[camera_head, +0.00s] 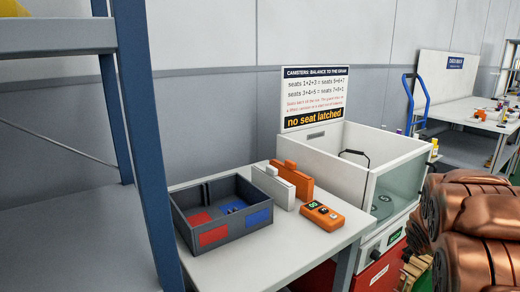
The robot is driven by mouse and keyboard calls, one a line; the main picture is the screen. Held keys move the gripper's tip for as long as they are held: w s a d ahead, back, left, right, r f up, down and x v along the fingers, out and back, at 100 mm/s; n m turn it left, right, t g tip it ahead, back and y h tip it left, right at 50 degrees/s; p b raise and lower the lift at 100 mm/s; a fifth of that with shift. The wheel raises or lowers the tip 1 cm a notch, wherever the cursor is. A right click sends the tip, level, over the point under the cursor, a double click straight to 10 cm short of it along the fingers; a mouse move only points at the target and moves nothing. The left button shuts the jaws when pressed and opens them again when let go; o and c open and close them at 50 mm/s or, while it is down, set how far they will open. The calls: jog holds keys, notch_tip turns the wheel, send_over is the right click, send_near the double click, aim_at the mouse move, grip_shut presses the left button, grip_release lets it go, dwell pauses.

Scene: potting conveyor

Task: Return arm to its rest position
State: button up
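Copper-coloured links of my arm (475,225) fill the lower right corner, folded close to the camera. They cover part of what lies behind them. My gripper does not show, so I cannot see its fingers or anything in them.
A blue-posted rack (145,140) stands close at left. A white table (290,245) bears a dark divided tray (222,210), an orange device (321,215), and white and orange blocks. Right of it is a white open-topped box (350,165) with a clear front. A sign (315,98) reads "no seat latched".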

jog(key=s+a+m+g+y, duration=0.2)
jog(key=s+a+g+y, duration=0.6)
jog(key=s+a, duration=2.6)
jog(key=s+d+r+h+p, duration=0.1)
jog(key=r+p, duration=1)
jog(key=s+d+r+h+p, duration=0.1)
jog(key=s+r+p, duration=0.1)
jog(key=r+p, duration=0.8)
jog(key=shift+r+g+p, duration=0.35)
jog(key=shift+r+g, duration=0.05)
jog(key=shift+r, duration=0.45)
